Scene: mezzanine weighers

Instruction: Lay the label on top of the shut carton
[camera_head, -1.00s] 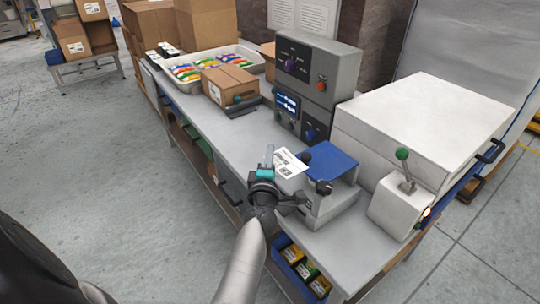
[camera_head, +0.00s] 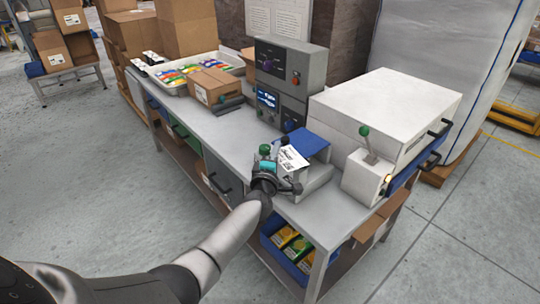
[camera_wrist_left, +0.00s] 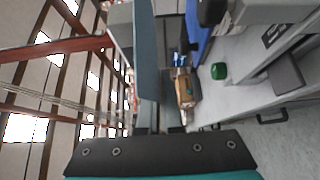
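The shut brown carton (camera_head: 214,81) stands on the bench, on a dark low plate, with a white sticker on its near side. My left gripper (camera_head: 268,166) is in front of the grey machine with the blue top, well nearer than the carton. The white printed label (camera_head: 293,159) is at its fingers, tilted up, and appears gripped, though the fingertips are partly hidden. In the left wrist view, a brown box, likely the carton (camera_wrist_left: 185,90), shows beyond a blue-grey slab that I cannot clearly identify. My right gripper is not in view.
The machine with the blue top (camera_head: 306,143) stands close to the gripper. A grey control box (camera_head: 289,75), a white tray (camera_head: 177,87) of coloured packets and a large white-lidded machine (camera_head: 385,110) stand on the bench. Clear bench top (camera_head: 225,124) lies before the carton.

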